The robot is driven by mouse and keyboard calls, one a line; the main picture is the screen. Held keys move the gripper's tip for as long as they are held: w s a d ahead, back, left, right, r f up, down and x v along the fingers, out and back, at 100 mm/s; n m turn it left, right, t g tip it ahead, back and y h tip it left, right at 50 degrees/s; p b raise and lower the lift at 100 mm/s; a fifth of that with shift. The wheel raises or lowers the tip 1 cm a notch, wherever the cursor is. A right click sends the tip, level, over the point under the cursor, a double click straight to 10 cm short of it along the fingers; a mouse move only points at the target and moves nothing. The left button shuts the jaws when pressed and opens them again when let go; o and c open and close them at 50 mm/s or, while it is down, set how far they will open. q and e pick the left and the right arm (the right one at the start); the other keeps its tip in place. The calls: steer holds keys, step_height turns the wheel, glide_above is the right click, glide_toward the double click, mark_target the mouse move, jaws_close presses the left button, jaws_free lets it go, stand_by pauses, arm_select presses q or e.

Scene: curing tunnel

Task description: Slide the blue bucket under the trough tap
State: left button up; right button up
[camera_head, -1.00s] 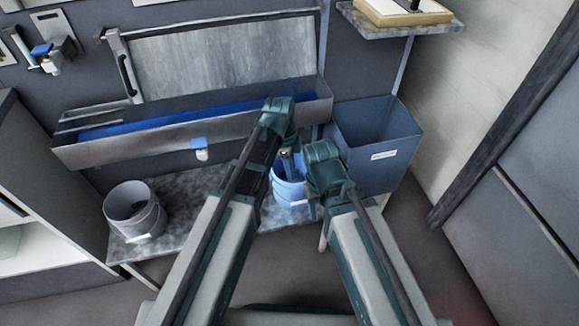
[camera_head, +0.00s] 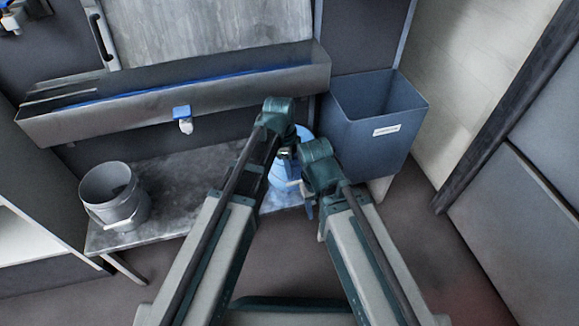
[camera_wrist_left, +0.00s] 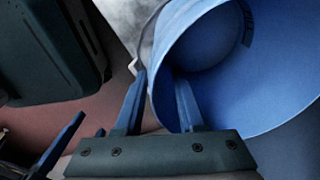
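The blue bucket (camera_head: 283,173) stands at the right end of the low grey bench, partly hidden behind my arms. The trough tap (camera_head: 184,120) has a blue top and pale spout. It sits on the front of the long grey trough (camera_head: 90,122), left of the blue bucket. My left gripper (camera_head: 288,152) is at the bucket. In the left wrist view, its fingers (camera_wrist_left: 158,92) are apart on either side of the wall of the blue bucket (camera_wrist_left: 245,70), one finger inside. My right gripper (camera_head: 308,207) is low beside the bucket; its opening is unclear.
A grey bucket (camera_head: 112,204) stands on the left end of the bench (camera_head: 180,190). The bench between the buckets, below the tap, is clear. A large blue-grey bin (camera_head: 372,135) stands close on the right. A white shelf unit (camera_head: 30,215) is at the left.

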arm_select(q)
jaws_close()
stand_by(1.4)
